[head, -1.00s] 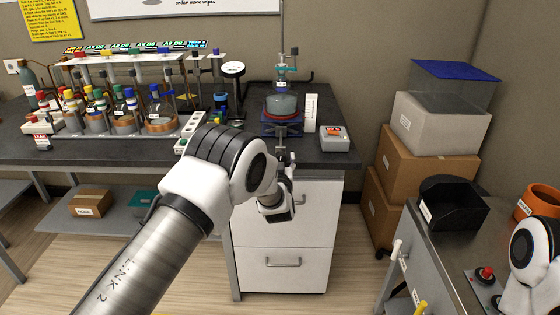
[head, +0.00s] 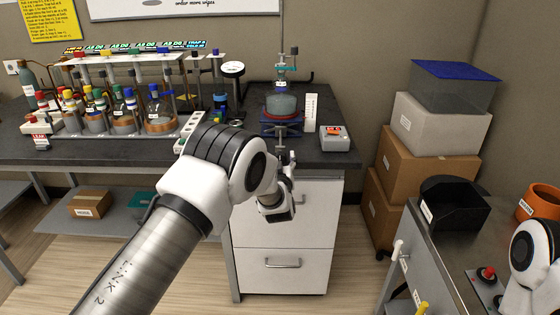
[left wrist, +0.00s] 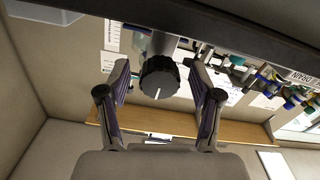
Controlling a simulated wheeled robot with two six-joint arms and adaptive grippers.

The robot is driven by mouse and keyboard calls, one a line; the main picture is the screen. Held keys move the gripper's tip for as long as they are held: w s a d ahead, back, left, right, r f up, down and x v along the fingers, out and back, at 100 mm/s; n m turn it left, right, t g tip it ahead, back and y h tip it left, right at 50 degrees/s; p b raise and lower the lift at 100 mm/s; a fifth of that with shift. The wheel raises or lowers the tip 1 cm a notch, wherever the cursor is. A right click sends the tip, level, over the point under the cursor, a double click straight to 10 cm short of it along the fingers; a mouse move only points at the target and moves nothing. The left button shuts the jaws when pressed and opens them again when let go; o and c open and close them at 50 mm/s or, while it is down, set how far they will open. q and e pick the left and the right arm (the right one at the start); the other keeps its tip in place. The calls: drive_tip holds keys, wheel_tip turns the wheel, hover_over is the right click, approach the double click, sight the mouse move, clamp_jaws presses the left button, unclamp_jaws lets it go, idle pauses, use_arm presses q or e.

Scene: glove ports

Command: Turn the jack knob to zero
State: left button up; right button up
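The jack (head: 281,128) stands near the front edge of the dark bench, under a round flask in a red-rimmed holder. Its black ribbed knob (left wrist: 159,77) fills the middle of the left wrist view, and its white mark points toward the bottom of that picture. My left gripper (left wrist: 159,70) is open, with one finger on each side of the knob. A narrow gap shows between the knob and each finger. In the head view my left gripper (head: 285,160) is just in front of the jack, partly hidden by my wrist. My right gripper is out of view.
A small grey box with a red display (head: 334,138) and a white scale card (head: 311,113) stand right of the jack. A white power strip (head: 190,130) and the glassware rack (head: 130,62) are to the left. White drawers (head: 283,235) are below the bench.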

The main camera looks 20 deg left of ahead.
use_arm(q)
drive_tip(key=v, duration=1.2)
drive_tip(key=s+a+f+g+p, duration=0.1)
drive_tip(key=s+a+f+g, duration=0.2)
drive_tip(key=s+f, duration=0.3)
drive_tip(key=s+a+f+g+h+p, duration=0.1)
drive_tip(key=s+a+f+g, duration=0.15)
drive_tip(key=s+f, duration=0.35)
drive_tip(key=s+a+f+g+p, duration=0.1)
drive_tip(key=s+a+f+g, duration=0.2)
drive_tip(key=f, duration=0.5)
drive_tip(key=s+d+f+m+g+h, duration=0.1)
drive_tip(key=s+f+g, duration=0.1)
drive_tip(key=s, duration=0.7)
drive_tip(key=s+d+f+m+g+h, duration=0.1)
drive_tip(key=s+g, duration=0.3)
drive_tip(key=s, duration=0.6)
drive_tip(key=s+d+f+m+g+h+p, duration=0.1)
drive_tip(key=s+f+m+g+h, duration=0.1)
drive_tip(key=s, duration=0.7)
drive_tip(key=shift+s+d+f+m+g, duration=0.25)
drive_tip(key=shift+s+f+m+g, duration=0.15)
drive_tip(key=shift+m+g, duration=0.2)
